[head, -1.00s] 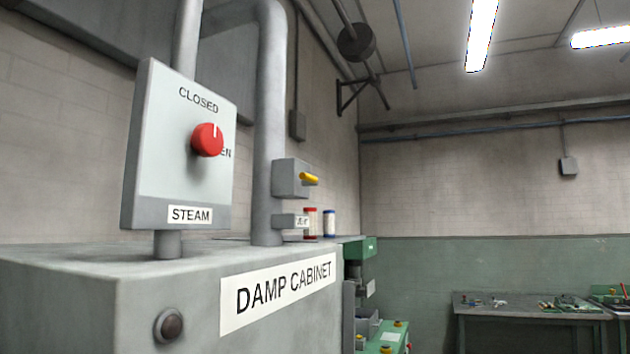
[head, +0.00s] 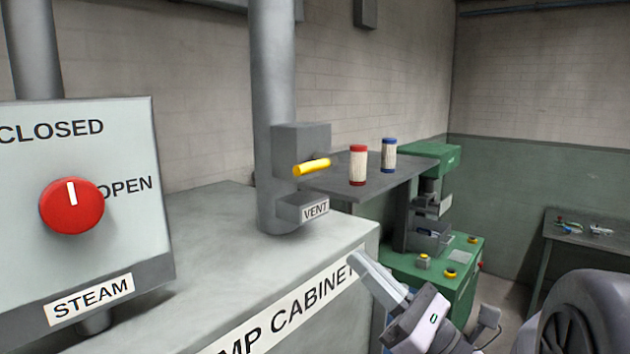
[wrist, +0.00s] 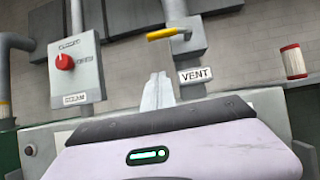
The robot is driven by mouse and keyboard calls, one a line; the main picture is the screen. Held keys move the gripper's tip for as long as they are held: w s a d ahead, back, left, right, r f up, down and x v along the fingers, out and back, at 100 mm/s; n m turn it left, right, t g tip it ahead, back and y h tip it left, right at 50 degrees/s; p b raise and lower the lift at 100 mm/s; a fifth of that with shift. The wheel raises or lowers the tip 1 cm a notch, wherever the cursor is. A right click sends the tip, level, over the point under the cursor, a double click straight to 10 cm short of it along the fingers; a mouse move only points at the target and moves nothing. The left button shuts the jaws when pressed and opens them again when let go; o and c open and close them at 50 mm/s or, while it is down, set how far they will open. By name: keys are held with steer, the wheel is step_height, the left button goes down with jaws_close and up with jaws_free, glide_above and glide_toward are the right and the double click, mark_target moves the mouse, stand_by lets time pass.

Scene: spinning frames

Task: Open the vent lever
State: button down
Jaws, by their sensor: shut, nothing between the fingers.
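The vent lever (head: 312,167) is a short yellow handle on a grey box fixed to a vertical pipe. It lies roughly level. A VENT label (head: 315,210) sits on a smaller grey block below it. The lever also shows in the wrist view (wrist: 168,33), above my fingers. My gripper (head: 362,262) is in front of the damp cabinet's front edge, below and to the right of the lever and apart from it. In the wrist view its fingers (wrist: 158,90) are together, with nothing between them.
A red steam knob (head: 71,206) on a grey panel stands at the left, its white mark pointing up toward CLOSED. The damp cabinet (head: 200,250) lies below. A red-capped spool (head: 357,166) and a blue-capped spool (head: 389,155) stand on a shelf behind the lever.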

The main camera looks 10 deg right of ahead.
steer(key=shift+w+d+r+m+t+h, duration=0.1)
steer(key=shift+d+r+m+t+h, duration=0.2)
steer(key=shift+d, duration=0.1)
steer(key=p, duration=0.9)
glide_toward(310, 164)
steer(key=shift+w+a+r, duration=0.75)
steer(key=shift+w+a, duration=0.85)
steer(key=shift+w, duration=1)
steer(key=shift+w+f, duration=0.1)
